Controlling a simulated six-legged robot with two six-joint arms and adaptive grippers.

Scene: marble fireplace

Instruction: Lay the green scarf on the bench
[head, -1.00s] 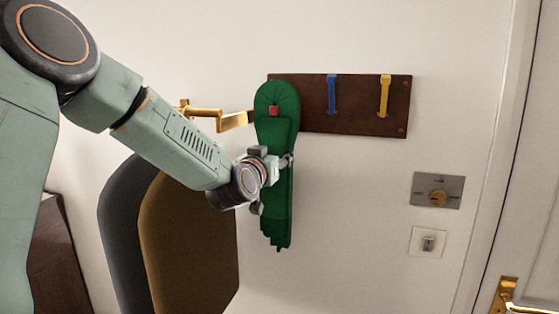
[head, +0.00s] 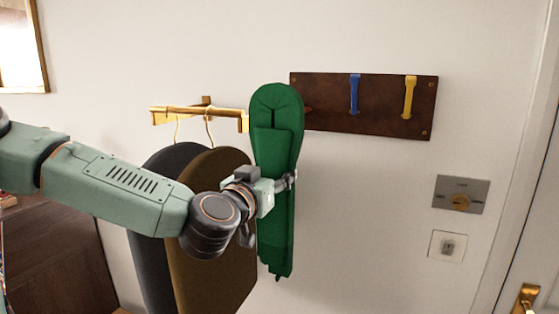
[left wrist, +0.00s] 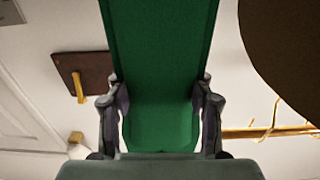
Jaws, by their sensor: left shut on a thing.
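The green scarf (head: 275,145) hangs long and folded, roughly upright, in front of the wall and the left end of the dark hook board (head: 380,120). My left gripper (head: 284,184) is shut on the scarf at about its middle. In the left wrist view the scarf (left wrist: 160,40) runs between the two fingers (left wrist: 159,88), one at each edge. The bench is not in view, and neither is my right gripper.
Blue (head: 354,95) and yellow (head: 409,97) hooks sit on the board. Dark and brown garments (head: 215,265) hang from a brass rail (head: 185,115), close behind my left arm. A switch plate (head: 460,195) and a door with a brass handle (head: 527,297) are at right.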

